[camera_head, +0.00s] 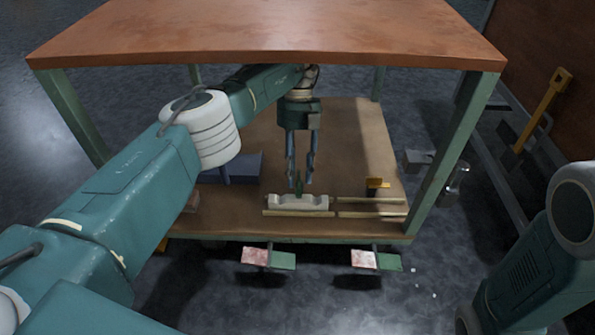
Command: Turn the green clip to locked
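The green clip (299,186) is a small, narrow upright piece on top of a pale block (285,202) on the lower shelf of the workbench. My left gripper (300,185) reaches in under the upper board and points down over the clip. Its two fingers stand apart, one on each side of the clip, with a gap visible between them. Whether a finger touches the clip is too small to tell. Only part of my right arm shows at the lower right; its gripper is out of view.
The upper board (270,35) and green legs (455,150) enclose the lower shelf (355,140). A yellow piece (378,183) stands right of the block, above pale rails (370,208). A dark blue box (240,168) lies left. Red-and-green plates (283,260) (362,259) stick out below the front edge.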

